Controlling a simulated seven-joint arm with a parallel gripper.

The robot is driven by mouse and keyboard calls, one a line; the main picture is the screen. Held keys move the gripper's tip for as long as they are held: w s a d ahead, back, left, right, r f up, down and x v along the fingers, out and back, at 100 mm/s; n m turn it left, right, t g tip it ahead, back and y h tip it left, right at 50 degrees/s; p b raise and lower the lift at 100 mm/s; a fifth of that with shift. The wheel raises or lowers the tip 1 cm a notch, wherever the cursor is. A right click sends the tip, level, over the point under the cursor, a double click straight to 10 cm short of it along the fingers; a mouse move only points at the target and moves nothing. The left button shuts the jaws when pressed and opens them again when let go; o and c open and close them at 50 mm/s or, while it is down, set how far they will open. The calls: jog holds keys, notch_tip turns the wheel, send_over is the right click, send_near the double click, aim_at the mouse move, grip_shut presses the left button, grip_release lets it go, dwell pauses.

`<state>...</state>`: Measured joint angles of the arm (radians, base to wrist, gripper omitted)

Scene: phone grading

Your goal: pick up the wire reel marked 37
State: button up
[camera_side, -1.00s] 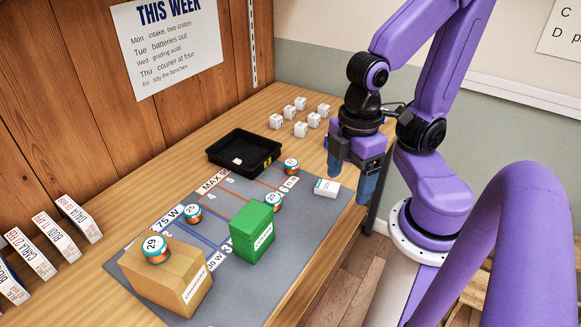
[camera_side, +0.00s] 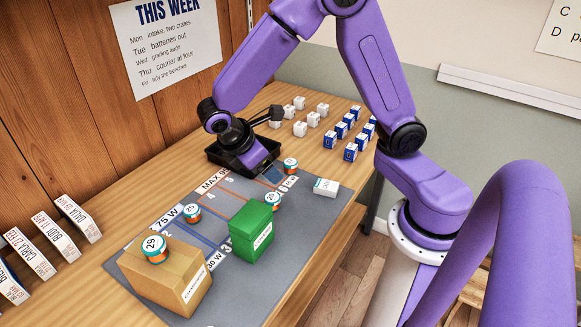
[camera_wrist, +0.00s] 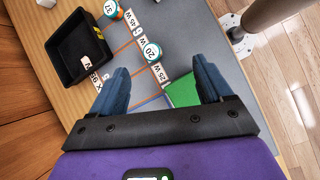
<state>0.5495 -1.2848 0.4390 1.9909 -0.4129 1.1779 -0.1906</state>
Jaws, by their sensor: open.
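The wire reel marked 37 (camera_wrist: 112,9) is a short cylinder with a white-topped teal and orange body, at the top edge of the wrist view and partly cut off. In the side view the reel near the back right of the grey mat (camera_side: 291,165) matches its place; its number is too small to read. My gripper (camera_side: 271,174) is open, tilted above the back of the mat, close to the left of that reel.
A reel marked 20 (camera_wrist: 152,51) stands near the green box (camera_side: 254,232). Another reel (camera_side: 193,213) is on the mat, and reel 29 (camera_side: 155,249) sits on the cardboard box (camera_side: 165,277). A black tray (camera_wrist: 55,47) is behind the mat; a white box (camera_side: 326,187) lies at right.

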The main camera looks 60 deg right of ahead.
jog(key=w+d+f+g+h, duration=0.25)
jog(key=w+d+f, duration=0.3)
jog(key=w, duration=0.35)
jog(key=n+h, duration=0.2)
jog(key=h, duration=0.2)
send_near(295, 162)
jog(key=shift+g, duration=0.35)
jog(key=d+f, duration=0.1)
jog(key=d, duration=0.2)
jog(key=d+f, duration=0.1)
jog(key=d, duration=0.1)
jog(key=shift+w+d+f, duration=0.2)
jog(key=shift+d+f, duration=0.15)
jog(key=shift+x, duration=2.7)
jog(key=shift+s+a+f, duration=0.1)
jog(key=shift+a+f, duration=0.05)
jog(key=shift+f, duration=0.05)
jog(key=c, duration=1.1)
